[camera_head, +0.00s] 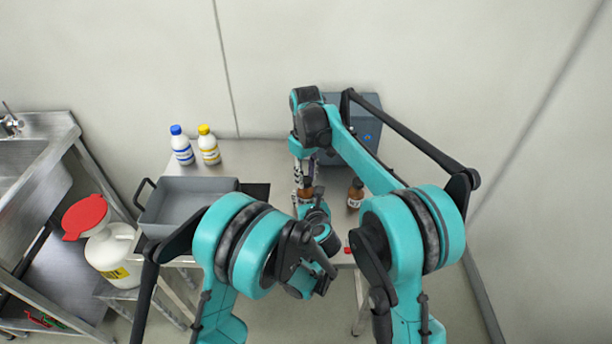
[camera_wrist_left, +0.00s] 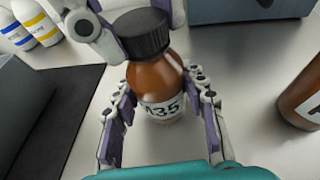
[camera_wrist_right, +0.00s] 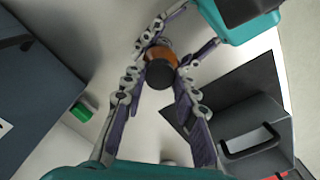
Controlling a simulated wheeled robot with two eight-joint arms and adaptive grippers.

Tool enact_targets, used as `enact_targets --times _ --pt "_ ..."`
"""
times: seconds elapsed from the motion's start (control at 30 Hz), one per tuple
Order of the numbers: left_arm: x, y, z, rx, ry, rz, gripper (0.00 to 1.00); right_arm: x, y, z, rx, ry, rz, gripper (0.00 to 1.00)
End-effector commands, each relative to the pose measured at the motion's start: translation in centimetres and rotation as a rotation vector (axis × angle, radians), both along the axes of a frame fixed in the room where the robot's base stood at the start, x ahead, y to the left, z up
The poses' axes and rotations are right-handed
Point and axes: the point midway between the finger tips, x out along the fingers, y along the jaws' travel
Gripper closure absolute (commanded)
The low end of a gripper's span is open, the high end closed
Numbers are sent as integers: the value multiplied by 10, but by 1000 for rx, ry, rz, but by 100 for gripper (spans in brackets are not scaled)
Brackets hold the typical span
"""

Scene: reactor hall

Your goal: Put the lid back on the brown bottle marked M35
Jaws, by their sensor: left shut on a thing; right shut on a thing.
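The brown bottle marked M35 (camera_wrist_left: 155,78) stands upright on the table, with "35" readable on its white label in the left wrist view. My left gripper (camera_wrist_left: 160,98) is shut around its body, one finger on each side. The black lid (camera_wrist_left: 140,33) sits at the top of the bottle's neck; whether it is screwed tight I cannot tell. My right gripper (camera_wrist_right: 163,62) is shut on the lid from above, and the lid (camera_wrist_right: 160,75) shows between its fingers in the right wrist view. In the head view my arms partly hide the bottle (camera_head: 305,193).
A second brown bottle (camera_head: 355,192) stands close by on the right. A grey tray (camera_head: 190,184) with a handle and a dark mat (camera_head: 257,192) lie to the left. Blue-capped (camera_head: 181,146) and yellow-capped (camera_head: 208,146) white bottles stand behind. A blue-grey box (camera_head: 368,105) stands at the back.

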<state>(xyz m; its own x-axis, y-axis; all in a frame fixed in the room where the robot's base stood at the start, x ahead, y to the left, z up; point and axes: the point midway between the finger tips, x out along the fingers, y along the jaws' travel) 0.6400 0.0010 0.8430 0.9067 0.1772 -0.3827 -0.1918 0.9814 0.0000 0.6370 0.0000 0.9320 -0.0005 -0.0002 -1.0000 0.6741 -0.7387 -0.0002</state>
Motion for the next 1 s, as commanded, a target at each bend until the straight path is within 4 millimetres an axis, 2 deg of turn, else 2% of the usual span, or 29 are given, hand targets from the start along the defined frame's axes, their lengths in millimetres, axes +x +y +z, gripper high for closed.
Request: enact_targets --times 0.23,0.37,0.4,0.5,0.83,1.0 --pt "0 0 0 0 0 0 100 0 0 0 0 0 -394 100" --pt "0 0 0 0 0 0 100 0 0 0 0 0 -394 100" --pt "0 0 0 0 0 0 100 0 0 0 0 0 -393 69" --pt "0 0 0 0 0 0 100 0 0 0 0 0 -392 47" --pt "0 0 0 0 0 0 100 0 0 2 0 0 -391 47" --pt "0 0 0 0 0 0 100 0 0 23 0 0 -390 47"
